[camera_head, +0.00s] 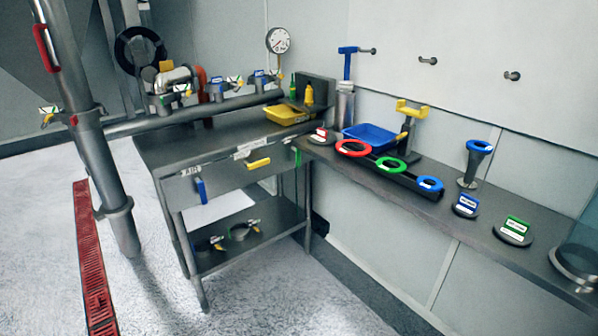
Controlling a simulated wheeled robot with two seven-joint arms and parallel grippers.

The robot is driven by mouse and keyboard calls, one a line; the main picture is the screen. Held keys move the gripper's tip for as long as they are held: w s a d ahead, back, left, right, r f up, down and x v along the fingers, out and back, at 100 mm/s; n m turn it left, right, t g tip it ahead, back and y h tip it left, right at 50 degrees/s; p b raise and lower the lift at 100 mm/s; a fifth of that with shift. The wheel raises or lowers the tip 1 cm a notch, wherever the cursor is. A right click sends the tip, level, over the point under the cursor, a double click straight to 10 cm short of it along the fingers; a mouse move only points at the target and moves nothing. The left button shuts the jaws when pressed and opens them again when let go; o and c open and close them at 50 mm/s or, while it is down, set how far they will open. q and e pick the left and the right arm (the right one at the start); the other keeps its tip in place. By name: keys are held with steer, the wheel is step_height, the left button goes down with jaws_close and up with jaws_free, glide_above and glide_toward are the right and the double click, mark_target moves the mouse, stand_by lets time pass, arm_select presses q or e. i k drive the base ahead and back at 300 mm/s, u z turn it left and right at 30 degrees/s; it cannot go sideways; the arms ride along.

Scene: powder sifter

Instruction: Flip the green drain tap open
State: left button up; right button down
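A small tap with a green handle (48,110) sticks out from the left side of the grey upright pipe, at the far left. It is too small to tell whether its handle is turned open or shut. Small valves with green and white parts (183,90) also sit on the horizontal pipe, and a narrow green piece (296,156) hangs at the workbench's right corner. I cannot tell for certain which of these is the drain tap. Neither of my grippers is in view.
The upright pipe (92,165) carries a red handle (45,47). A red floor grate (92,260) lies beside it. A metal workbench (185,148) stands behind, and a wall shelf (470,232) holds rings, stands and a blue tray (370,137). The front floor is clear.

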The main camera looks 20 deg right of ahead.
mark_target(297, 151)
steer(key=u, duration=0.4)
steer(key=i, duration=1.1)
steer(key=z, duration=0.45)
